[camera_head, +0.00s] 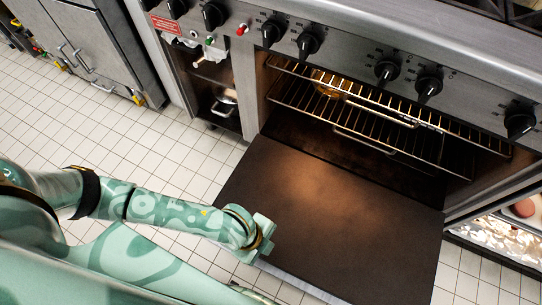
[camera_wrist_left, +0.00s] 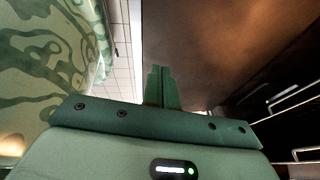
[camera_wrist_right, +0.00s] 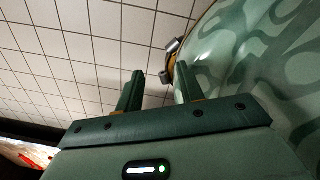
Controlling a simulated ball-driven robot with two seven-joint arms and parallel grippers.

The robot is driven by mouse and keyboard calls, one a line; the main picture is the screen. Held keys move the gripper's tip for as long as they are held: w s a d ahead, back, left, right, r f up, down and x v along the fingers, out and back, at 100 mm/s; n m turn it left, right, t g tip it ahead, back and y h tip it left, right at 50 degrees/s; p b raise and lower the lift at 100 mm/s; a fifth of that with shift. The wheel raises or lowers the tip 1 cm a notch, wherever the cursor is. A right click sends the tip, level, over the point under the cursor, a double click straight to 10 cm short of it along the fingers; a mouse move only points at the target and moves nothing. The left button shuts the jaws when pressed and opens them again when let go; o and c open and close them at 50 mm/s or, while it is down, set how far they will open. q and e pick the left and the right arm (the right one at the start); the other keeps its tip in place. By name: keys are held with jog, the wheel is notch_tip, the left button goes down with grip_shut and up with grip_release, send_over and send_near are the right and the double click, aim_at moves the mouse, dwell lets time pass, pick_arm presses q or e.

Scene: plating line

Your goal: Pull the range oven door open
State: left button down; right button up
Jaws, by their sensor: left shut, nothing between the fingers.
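The range oven door (camera_head: 340,215) is swung down, its dark inner face turned up. It also fills much of the left wrist view (camera_wrist_left: 215,35). The oven cavity behind it is exposed, with wire racks (camera_head: 385,122) inside. The door's handle cannot be made out. My left gripper (camera_head: 262,238) is at the door's left edge, near its front corner. In the left wrist view its fingers (camera_wrist_left: 161,88) are together with nothing between them. My right gripper (camera_wrist_right: 158,88) shows only in its own wrist view, fingers apart and empty, above the tiled floor.
Black knobs (camera_head: 308,43) line the range's front panel above the oven. An open compartment (camera_head: 215,95) with cookware is left of the oven. A steel cabinet (camera_head: 85,45) stands at upper left. Tiled floor (camera_head: 130,140) is clear between the cabinet and my left arm.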

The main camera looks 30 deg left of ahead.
jog(key=s+d+g, duration=0.2)
jog(key=s+d, duration=0.1)
jog(key=s, duration=0.4)
pick_arm(q)
jog(key=s+f+b, duration=0.1)
jog(key=f, duration=0.3)
jog(key=s+f+b, duration=0.2)
jog(key=f, duration=0.2)
jog(key=s+f+b, duration=0.1)
jog(key=f, duration=0.4)
jog(key=shift+s+d, duration=0.15)
jog(key=shift+s, duration=0.15)
jog(key=shift+f+b, duration=0.25)
jog(key=shift+b, duration=0.05)
pick_arm(e)
jog(key=w+r+n+t+h, duration=0.1)
jog(key=w+r, duration=0.2)
jog(key=w, duration=0.5)
jog(key=w+a+r+n+t+h, duration=0.1)
jog(key=w+r, duration=0.2)
jog(key=w, duration=0.5)
jog(key=shift+w+n, duration=0.25)
jog(key=shift+n, duration=0.15)
jog(key=shift+a, duration=0.1)
